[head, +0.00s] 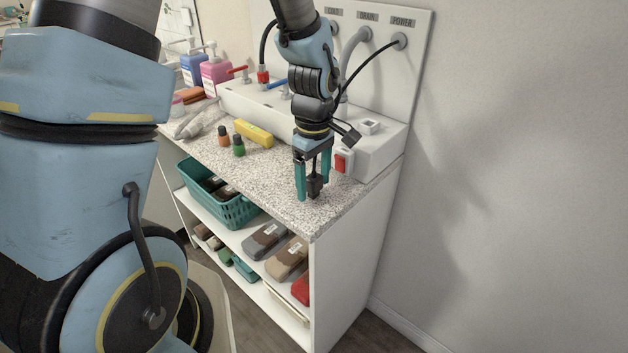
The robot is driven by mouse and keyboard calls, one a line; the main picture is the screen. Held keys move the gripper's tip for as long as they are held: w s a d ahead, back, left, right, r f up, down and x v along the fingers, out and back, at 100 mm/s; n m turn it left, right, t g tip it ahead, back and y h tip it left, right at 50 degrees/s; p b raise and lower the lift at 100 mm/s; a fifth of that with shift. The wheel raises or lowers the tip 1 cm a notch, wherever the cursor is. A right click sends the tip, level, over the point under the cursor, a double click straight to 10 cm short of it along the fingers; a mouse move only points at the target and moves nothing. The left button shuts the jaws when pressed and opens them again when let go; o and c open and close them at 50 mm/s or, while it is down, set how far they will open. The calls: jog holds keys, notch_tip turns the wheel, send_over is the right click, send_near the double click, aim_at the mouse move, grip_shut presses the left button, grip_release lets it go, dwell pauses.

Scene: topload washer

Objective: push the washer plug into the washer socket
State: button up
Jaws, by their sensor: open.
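My gripper (314,182), with teal fingers, points down above the front right part of the speckled counter. Its fingers are open. A small black piece that looks like the washer plug (315,186) sits between them, close to the counter; I cannot tell whether it touches a finger. A raised white square that looks like the washer socket (369,126) is on top of the white box, right of and behind my gripper.
The white box (385,143) runs along the back of the counter (263,170), with a red switch (342,162) on its front. A yellow block (254,134) and two small bottles (238,146) stand left of my gripper. Shelves below hold a teal basket (213,206).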

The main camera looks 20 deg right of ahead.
jog(key=shift+f, duration=0.55)
grip_shut()
